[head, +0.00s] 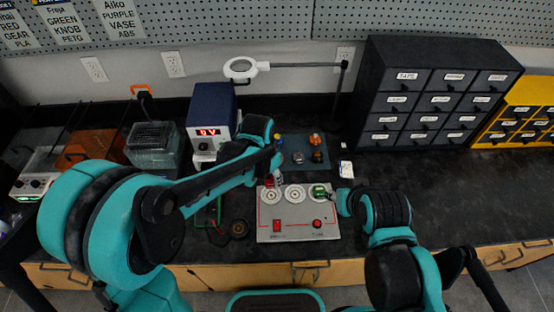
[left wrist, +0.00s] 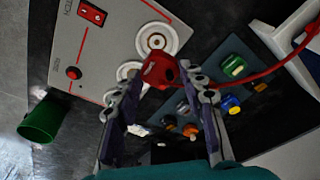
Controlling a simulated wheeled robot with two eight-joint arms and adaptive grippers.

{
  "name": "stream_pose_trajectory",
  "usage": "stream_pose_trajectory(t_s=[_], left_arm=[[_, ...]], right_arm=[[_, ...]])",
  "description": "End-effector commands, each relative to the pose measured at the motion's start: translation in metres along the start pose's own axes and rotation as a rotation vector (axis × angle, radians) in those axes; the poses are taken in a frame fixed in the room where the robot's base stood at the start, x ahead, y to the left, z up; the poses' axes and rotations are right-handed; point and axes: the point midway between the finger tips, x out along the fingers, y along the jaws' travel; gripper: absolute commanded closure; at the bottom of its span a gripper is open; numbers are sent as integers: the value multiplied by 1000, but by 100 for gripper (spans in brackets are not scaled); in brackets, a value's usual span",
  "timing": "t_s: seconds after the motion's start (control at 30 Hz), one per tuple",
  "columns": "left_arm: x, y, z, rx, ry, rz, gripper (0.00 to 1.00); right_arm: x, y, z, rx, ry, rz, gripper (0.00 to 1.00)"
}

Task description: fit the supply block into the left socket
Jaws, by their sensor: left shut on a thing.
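The supply block is a red block (left wrist: 158,72) with a red cable, between the fingertips of my left gripper (left wrist: 163,84). In the head view the red block (head: 269,183) shows at the upper left of the grey panel (head: 262,232), by the left socket (head: 271,197). In the left wrist view the left socket (left wrist: 157,39) is uncovered, just beyond the block, and looks empty. I cannot tell the height gap. The middle socket (head: 295,193) looks empty. A green block (head: 318,190) is at the right socket. My right gripper (head: 337,198) is beside it, its fingers unclear.
The panel carries a red switch (head: 277,226) and a red knob (head: 317,223). Behind it lies a tray (head: 294,155) with coloured parts. A blue power supply (head: 211,108) stands at the back left, and a dark drawer cabinet (head: 390,80) at the back right. The right worktop is clear.

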Motion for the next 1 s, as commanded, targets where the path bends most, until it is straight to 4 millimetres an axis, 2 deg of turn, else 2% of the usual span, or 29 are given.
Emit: stream_pose_trajectory(t_s=[0.27,0.7,1.0], left_arm=[[13,2,6,0,0,0,86],[55,2,12,0,0,0,86],[57,2,12,0,0,0,86]], right_arm=[[8,0,6,0,0,0,60],[35,0,25,0,0,0,60],[36,0,26,0,0,0,60]])
